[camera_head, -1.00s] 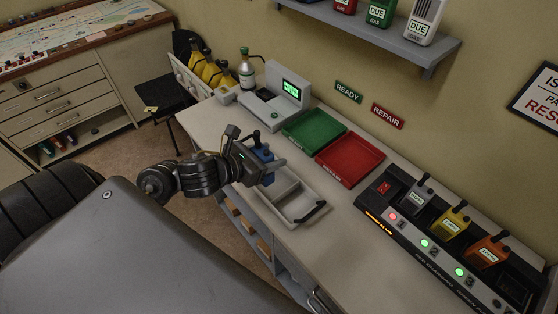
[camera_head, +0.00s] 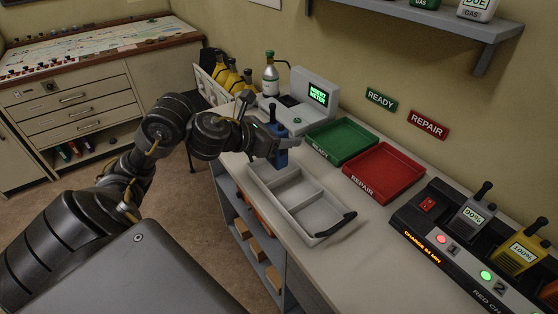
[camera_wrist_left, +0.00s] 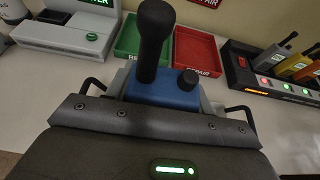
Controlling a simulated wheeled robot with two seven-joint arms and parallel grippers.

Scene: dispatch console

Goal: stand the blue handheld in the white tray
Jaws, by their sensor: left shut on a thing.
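The blue handheld (camera_head: 280,158) is upright in my left gripper (camera_head: 282,147), which is shut on it. It is at the far end of the white tray (camera_head: 332,223). Whether its base touches the tray floor I cannot tell. In the left wrist view the handheld (camera_wrist_left: 165,92) shows its blue top, black antenna and knob between the jaws, and its lower part is hidden. The white tray has dividers, a black handle at its near right end, and looks empty in its visible compartments. My right gripper is not in view.
A green READY tray (camera_head: 341,141) and a red REPAIR tray (camera_head: 384,172) lie behind the white tray. A grey tester (camera_head: 308,101) with a green screen stands at the back left. A charger rack (camera_head: 455,248) with handhelds is at the right. The counter front right of the white tray is clear.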

